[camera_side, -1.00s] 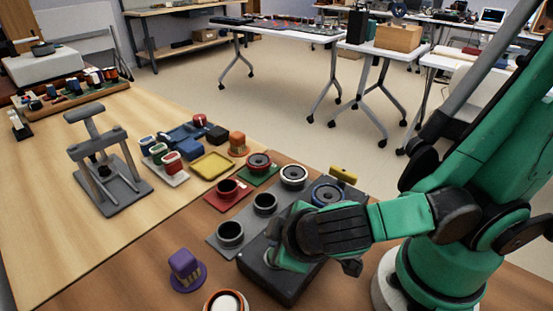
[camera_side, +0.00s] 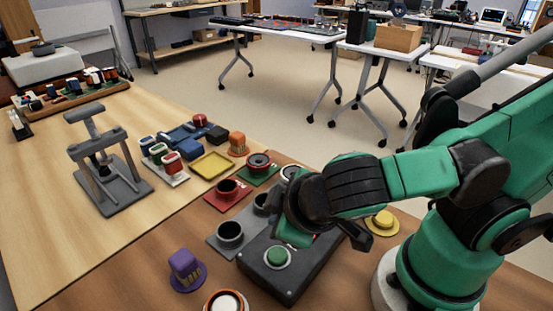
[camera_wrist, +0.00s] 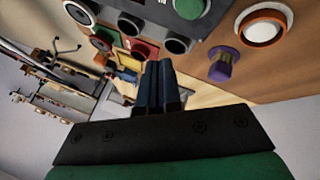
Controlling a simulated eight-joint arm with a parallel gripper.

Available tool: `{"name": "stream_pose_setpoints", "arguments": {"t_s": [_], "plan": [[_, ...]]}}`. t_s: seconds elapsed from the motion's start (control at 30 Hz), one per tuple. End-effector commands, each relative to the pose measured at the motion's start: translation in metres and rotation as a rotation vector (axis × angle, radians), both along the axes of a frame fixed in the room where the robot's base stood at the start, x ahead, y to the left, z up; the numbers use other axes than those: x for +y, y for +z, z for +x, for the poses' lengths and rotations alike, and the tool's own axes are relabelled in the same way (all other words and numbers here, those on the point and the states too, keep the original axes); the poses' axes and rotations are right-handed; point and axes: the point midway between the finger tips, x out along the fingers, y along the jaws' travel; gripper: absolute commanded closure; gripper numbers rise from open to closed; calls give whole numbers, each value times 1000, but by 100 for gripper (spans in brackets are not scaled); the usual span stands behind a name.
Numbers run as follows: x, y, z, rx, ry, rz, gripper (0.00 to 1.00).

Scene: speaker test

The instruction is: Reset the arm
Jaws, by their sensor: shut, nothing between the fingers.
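My gripper (camera_wrist: 160,82) shows in the wrist view with its two dark fingers side by side, shut and empty. In the side view the black and green hand hangs above the grey box (camera_side: 300,275), and its fingertips cannot be made out. The box has a round green button (camera_side: 277,257) on top, in front of the hand and apart from it. The green button also shows at the top edge of the wrist view (camera_wrist: 189,7). The hand and forearm hide the back of the box and some of the parts behind it.
Grey cups (camera_side: 230,232), a red-plate cup (camera_side: 228,190) and a green-plate ring (camera_side: 259,163) stand left and behind. A purple piece (camera_side: 185,267), an orange ring (camera_side: 226,301) and a yellow piece (camera_side: 382,222) are nearby. A grey press (camera_side: 100,165) stands farther left.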

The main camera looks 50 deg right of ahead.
Motion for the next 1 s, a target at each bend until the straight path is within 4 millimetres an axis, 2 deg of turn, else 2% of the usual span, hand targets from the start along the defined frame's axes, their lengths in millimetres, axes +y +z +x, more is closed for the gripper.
{"name": "stream_pose_setpoints", "arguments": {"t_s": [0.37, 0.63, 0.8, 1.0], "plan": [[-5, -1, 4, 21, -22, 23, 100], [-44, 1, 34, 82, -156, 248, 100], [-75, 13, 53, 16, -242, 389, 100], [-94, 23, 61, -49, -290, 455, 100]]}}
